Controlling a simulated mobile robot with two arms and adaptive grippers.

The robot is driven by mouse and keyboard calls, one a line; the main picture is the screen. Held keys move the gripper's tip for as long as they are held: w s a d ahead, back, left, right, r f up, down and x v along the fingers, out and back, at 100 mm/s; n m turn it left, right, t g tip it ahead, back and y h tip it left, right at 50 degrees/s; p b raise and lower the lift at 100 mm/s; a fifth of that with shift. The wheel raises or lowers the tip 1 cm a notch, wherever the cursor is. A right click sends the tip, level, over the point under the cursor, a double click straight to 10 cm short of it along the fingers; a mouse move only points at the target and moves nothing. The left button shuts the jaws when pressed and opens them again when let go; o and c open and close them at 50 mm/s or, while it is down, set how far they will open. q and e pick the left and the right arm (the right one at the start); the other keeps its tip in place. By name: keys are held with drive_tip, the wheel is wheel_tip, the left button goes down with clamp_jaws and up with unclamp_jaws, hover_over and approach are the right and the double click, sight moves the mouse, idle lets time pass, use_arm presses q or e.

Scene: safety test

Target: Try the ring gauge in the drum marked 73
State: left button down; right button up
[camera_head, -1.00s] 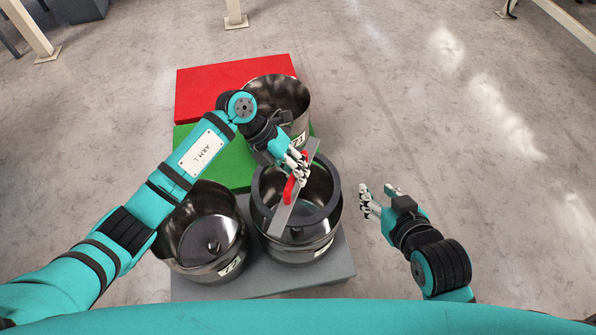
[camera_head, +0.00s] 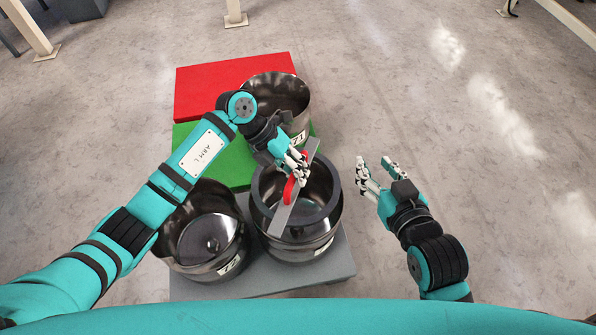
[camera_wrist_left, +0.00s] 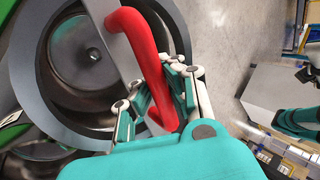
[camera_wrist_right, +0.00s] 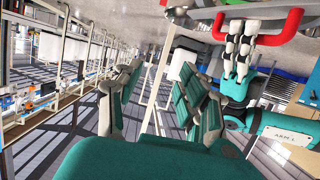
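The ring gauge (camera_head: 334,207) is a thick dark grey ring with a flat grey bar across it and a red handle (camera_head: 289,189), also in the left wrist view (camera_wrist_left: 140,45). It lies level over the mouth of the front right drum (camera_head: 300,253); I cannot tell whether it rests on the rim or hovers. That drum's label is too edge-on to read. My left gripper (camera_head: 299,175) is shut on the red handle, its fingers around it in the left wrist view (camera_wrist_left: 165,105). My right gripper (camera_head: 376,168) is open and empty, right of the drum.
A drum marked 72 (camera_head: 205,262) stands front left under my left arm. A drum marked 71 (camera_head: 277,92) stands behind. Below are a grey platform (camera_head: 340,265), a green one (camera_head: 215,165) and a red one (camera_head: 205,90). The floor to the right is clear.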

use_arm(q)
drive_tip(key=shift+f+b, duration=0.4)
drive_tip(key=shift+f, duration=0.05)
drive_tip(key=shift+f+b, duration=0.4)
drive_tip(key=shift+f, duration=0.25)
drive_tip(key=shift+f+b, duration=0.65)
drive_tip(key=shift+f, duration=0.75)
use_arm(e)
wheel_tip(320, 180, up, 14)
drive_tip(key=a+t+y, duration=0.2)
drive_tip(key=t+y, duration=0.1)
drive_tip(key=t, duration=0.6)
drive_tip(key=shift+f, duration=0.15)
use_arm(q)
drive_tip(key=c, duration=2)
unclamp_jaws()
drive_tip(key=o, duration=0.6)
